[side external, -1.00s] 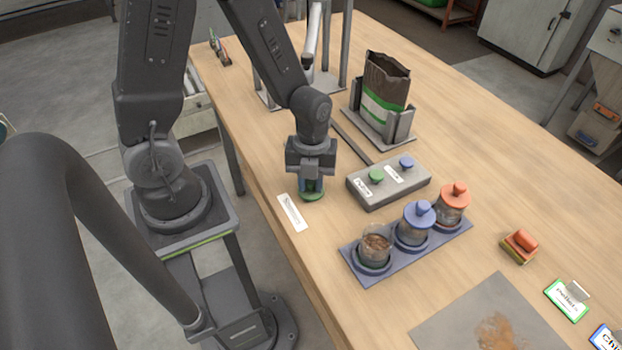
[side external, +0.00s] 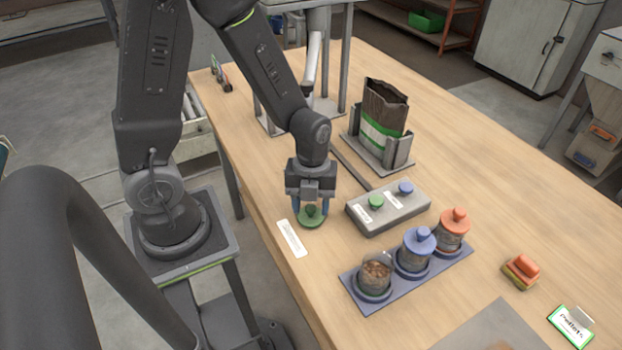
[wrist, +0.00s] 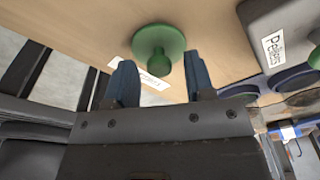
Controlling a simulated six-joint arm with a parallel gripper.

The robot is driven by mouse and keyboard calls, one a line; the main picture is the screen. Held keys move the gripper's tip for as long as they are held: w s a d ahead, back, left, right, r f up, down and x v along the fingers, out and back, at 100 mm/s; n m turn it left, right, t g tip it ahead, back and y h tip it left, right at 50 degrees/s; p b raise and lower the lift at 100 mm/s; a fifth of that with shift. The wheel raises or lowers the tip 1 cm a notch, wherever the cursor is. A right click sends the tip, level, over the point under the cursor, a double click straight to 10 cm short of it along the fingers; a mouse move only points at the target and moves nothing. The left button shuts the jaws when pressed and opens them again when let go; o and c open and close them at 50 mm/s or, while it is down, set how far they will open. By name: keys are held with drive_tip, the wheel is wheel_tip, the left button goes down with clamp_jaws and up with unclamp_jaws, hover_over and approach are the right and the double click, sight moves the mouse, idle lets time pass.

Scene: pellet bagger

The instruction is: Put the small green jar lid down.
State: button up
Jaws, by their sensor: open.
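The small green jar lid (side external: 312,217) lies on the wooden table, knob up, beside a white label card (side external: 292,238). In the wrist view the lid (wrist: 150,42) lies just beyond my fingertips, its knob pointing towards the gap between them. My gripper (side external: 311,207) points down over the lid with its blue fingers apart, one on each side of the knob. The fingers also show spread in the wrist view (wrist: 162,78), with clear space beside the knob. An open jar of brown pellets (side external: 376,274) stands in the tray at the right.
A grey box (side external: 388,211) with a green and a blue button stands right of my gripper. The tray (side external: 352,287) also holds jars with blue (side external: 418,241) and orange (side external: 455,221) lids. A pellet bag (side external: 383,108) stands behind.

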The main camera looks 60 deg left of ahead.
wheel_tip(320, 180, up, 11)
drive_tip(key=a, duration=0.1)
drive_tip(key=shift+w, duration=0.35)
drive_tip(key=w+a+r+n+t+y, duration=0.2)
drive_tip(key=w+r+n+t, duration=0.1)
drive_tip(key=w+r+n, duration=0.15)
drive_tip(key=s+d+r+n+t, duration=0.1)
drive_tip(key=s+r+n, duration=0.2)
drive_tip(key=n, duration=0.7)
drive_tip(key=s+d+r+n+t, duration=0.2)
drive_tip(key=s+r+n, duration=0.2)
drive_tip(key=s+n, duration=0.4)
drive_tip(key=shift+n+h, duration=0.4)
drive_tip(key=shift+n, duration=0.75)
